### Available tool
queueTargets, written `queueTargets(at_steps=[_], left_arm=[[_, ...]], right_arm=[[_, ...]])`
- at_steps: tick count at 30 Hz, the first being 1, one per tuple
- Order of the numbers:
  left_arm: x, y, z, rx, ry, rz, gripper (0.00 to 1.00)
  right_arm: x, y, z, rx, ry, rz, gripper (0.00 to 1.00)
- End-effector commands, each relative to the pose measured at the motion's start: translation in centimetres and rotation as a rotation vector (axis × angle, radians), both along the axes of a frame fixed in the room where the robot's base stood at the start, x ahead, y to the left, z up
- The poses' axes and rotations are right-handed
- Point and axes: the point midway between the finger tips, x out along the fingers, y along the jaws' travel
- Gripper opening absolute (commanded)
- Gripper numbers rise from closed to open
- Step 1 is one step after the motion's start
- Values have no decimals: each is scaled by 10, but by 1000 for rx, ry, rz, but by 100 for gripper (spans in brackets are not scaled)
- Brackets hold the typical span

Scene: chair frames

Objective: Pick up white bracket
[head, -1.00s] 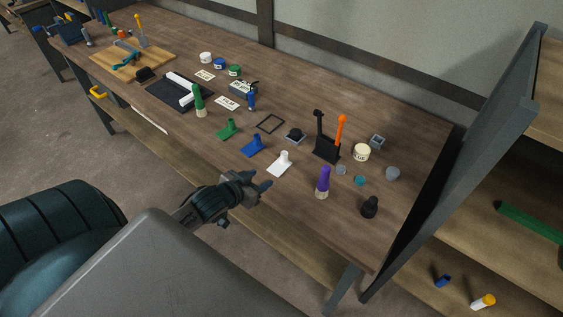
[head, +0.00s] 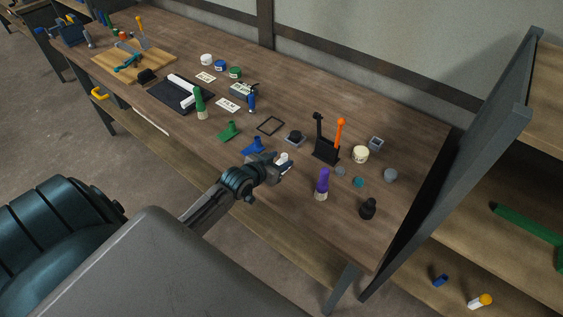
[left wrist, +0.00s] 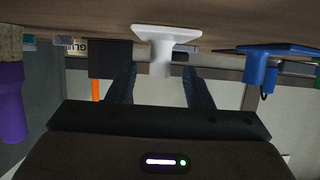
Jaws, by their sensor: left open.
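The white bracket (head: 283,157) stands on the wooden bench near its front edge, partly hidden behind my left gripper (head: 284,166) in the head view. My left gripper is open and low over the bench at the bracket. In the left wrist view, which shows the bench top at the top, the white bracket (left wrist: 166,34) has a flat base and a round stem. The stem lies in line with the gap between the two open fingers (left wrist: 160,84). I cannot tell whether the fingertips touch it. My right gripper is not in view.
A blue bracket (head: 254,146) stands close on the left, and a green one (head: 230,131) farther left. A purple-handled tool (head: 322,184) stands on the right. A black holder (head: 326,150) with an orange tool is behind. A grey upright panel (head: 450,170) bounds the bench's right end.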

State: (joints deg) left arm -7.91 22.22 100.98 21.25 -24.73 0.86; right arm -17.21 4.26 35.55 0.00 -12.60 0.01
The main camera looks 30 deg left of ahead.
Motion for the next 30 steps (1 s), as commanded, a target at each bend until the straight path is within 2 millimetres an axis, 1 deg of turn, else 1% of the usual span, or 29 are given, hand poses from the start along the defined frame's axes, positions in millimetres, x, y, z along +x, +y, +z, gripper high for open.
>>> queueTargets(at_steps=[1, 3, 10, 11, 15, 18, 26, 30], left_arm=[[5, 0, -1, -1, 0, 2, 46], [9, -1, -4, -1, 0, 1, 46], [10, -1, -5, 0, 0, 0, 46], [10, -1, -5, 1, 0, 0, 44], [10, -1, -5, 1, 0, 0, 17], [10, -1, -5, 1, 1, 1, 0], [10, -1, -5, 1, 0, 1, 0], [10, 0, -1, 3, 0, -1, 0]], right_arm=[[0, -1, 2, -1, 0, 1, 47], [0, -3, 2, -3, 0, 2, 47], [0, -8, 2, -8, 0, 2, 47], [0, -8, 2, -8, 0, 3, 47], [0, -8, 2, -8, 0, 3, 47], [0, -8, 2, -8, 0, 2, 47], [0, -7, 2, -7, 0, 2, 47], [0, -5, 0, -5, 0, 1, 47]])
